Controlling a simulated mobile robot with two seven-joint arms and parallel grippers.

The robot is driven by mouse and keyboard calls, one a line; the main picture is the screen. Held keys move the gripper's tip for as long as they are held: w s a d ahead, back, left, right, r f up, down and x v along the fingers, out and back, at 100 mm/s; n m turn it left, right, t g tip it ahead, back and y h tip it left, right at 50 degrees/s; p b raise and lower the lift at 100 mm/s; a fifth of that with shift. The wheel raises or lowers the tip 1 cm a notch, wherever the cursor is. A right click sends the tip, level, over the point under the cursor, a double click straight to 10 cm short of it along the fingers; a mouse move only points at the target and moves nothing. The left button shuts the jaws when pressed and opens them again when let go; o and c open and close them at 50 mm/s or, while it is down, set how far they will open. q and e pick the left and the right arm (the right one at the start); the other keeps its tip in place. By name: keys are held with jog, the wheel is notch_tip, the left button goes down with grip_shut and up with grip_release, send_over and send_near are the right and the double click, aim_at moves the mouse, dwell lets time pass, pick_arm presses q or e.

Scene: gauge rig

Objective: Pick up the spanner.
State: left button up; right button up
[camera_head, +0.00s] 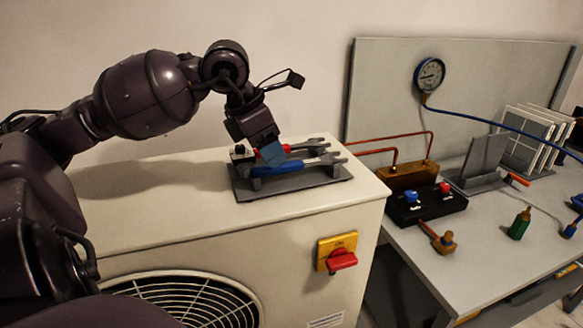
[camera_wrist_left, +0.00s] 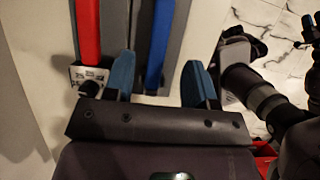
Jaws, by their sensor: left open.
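Two spanners lie side by side on a dark grey rack (camera_head: 318,181) on top of the cream cabinet. The blue-handled spanner (camera_head: 290,166) is nearer, with its grey jaw to the right. The red-handled spanner (camera_head: 300,146) lies behind it. My left gripper (camera_head: 271,154) is open above the handles and hides part of them. In the left wrist view its blue-grey fingers (camera_wrist_left: 161,79) stand one on each side of the blue handle (camera_wrist_left: 161,40), with gaps. The red handle (camera_wrist_left: 88,32) is outside the left finger. My right gripper is not in view.
The cream cabinet (camera_head: 205,246) has a yellow and red switch (camera_head: 338,254) on its front. To the right, a bench (camera_head: 470,245) holds a black valve block (camera_head: 427,206), a brass block (camera_head: 408,176) and a green bottle (camera_head: 519,224). A gauge (camera_head: 430,74) hangs on the backboard.

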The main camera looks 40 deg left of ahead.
aim_at(297, 165)
pick_arm(q)
jog(key=x, duration=0.3)
jog(key=shift+w+a+f, duration=0.1)
jog(key=shift+f, duration=0.15)
grip_shut()
